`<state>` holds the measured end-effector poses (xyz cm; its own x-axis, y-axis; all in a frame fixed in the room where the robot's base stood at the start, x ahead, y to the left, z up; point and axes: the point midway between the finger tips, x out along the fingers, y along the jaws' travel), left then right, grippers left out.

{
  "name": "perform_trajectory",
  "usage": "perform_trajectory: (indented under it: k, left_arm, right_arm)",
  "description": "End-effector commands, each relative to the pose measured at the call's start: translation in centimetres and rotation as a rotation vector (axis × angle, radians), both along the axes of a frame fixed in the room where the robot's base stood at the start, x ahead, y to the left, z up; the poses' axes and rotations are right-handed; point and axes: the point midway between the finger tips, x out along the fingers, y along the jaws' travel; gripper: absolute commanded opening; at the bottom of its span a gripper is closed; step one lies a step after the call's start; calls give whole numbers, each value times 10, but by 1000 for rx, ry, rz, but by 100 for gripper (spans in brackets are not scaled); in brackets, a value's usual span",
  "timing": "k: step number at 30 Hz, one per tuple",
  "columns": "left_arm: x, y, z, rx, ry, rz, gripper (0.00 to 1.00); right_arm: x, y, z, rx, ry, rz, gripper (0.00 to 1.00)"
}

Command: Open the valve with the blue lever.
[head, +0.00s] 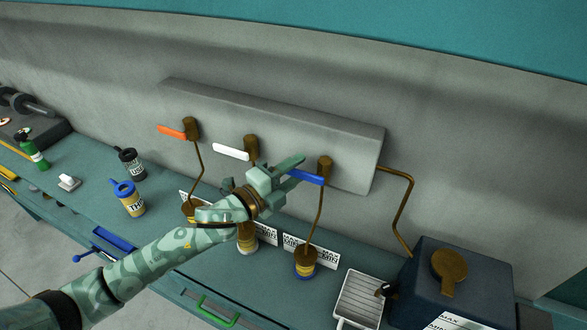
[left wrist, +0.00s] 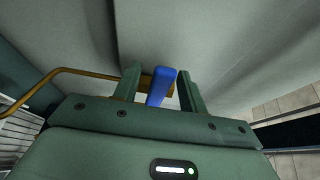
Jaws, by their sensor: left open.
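The blue lever (head: 305,177) points left from its brown valve body (head: 325,168) at the right end of the grey manifold block. My left gripper (head: 288,168) is at the free end of this lever. In the left wrist view the blue lever (left wrist: 161,86) stands between the two open fingers (left wrist: 158,90), nearer the right one, with the brown valve behind it. I cannot tell whether a finger touches it. The orange lever (head: 171,132) and the white lever (head: 231,152) also point left from their valves. My right gripper is not in view.
The grey block (head: 290,125) is fixed along the wall. Brown pipes run down from the valves to containers (head: 306,262) on the teal bench. A dark box (head: 450,285) and a ribbed tray (head: 360,298) stand at the right. Bottles (head: 130,198) stand at the left.

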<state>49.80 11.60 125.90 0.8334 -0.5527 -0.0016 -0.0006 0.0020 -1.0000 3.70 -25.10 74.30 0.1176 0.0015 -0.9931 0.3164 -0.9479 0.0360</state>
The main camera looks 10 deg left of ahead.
Motion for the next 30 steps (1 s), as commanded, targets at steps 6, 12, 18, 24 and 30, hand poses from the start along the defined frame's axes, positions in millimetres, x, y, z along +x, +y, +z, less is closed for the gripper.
perform_trajectory:
  k: [6,12,18,24,30]
  left_arm:
    - [1,-1,-1,0,1,0,42]
    - [1,0,-1,-1,1,0,0]
    - [0,0,-1,-5,2,0,0]
    - [0,2,-6,-51,12,1,0]
    - [0,8,-15,-168,35,2,0]
  right_arm:
    - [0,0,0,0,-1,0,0]
    - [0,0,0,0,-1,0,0]
    - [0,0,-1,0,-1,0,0]
    - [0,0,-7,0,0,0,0]
    - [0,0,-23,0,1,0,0]
